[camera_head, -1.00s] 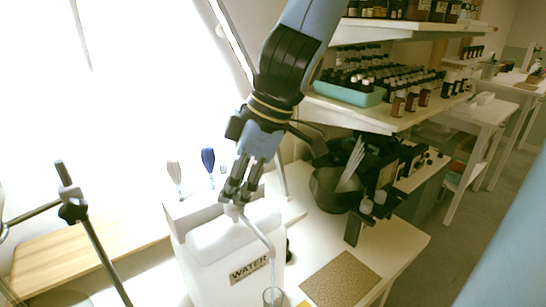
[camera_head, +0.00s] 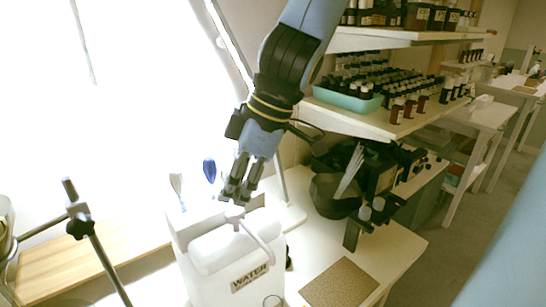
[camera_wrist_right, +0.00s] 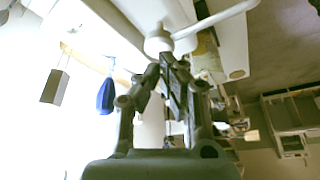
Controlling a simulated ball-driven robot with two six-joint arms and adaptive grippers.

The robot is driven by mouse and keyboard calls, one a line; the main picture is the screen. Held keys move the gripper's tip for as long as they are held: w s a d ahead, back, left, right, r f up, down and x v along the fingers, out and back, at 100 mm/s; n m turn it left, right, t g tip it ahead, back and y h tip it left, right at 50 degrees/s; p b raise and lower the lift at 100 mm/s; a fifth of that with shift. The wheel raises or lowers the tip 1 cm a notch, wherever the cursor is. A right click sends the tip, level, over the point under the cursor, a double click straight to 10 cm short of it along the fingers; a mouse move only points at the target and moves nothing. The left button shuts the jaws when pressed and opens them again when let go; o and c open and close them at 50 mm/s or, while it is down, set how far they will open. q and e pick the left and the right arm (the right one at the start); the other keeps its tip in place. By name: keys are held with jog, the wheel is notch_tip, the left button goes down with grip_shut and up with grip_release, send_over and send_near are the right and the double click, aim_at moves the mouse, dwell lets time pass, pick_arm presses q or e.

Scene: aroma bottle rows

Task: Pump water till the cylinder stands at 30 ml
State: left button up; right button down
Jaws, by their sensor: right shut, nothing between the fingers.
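The white water container (camera_head: 228,262), labelled WATER, stands on the bench in the head view. Its pump head (camera_head: 235,213) sits on top, with a thin spout bending down to the right. My right gripper (camera_head: 236,198) is shut and empty, its fingertips just above the pump head; I cannot tell whether they touch it. In the right wrist view the pump head (camera_wrist_right: 158,42) lies just beyond the shut fingertips (camera_wrist_right: 166,58). Only the rim of the clear cylinder (camera_head: 272,301) shows at the bottom edge, below the spout. Its water level is out of view. My left gripper is not in view.
A clamp stand (camera_head: 85,232) and a wooden board (camera_head: 90,262) are at the left. A brown mat (camera_head: 340,284) lies right of the container. A dark pot with white strips (camera_head: 335,192) stands behind it. Shelves of bottles (camera_head: 350,100) rise behind.

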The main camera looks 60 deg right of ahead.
notch_tip(320, 180, up, 6)
jog(key=p, duration=0.5)
jog(key=shift+p, duration=0.3)
dwell(0.3)
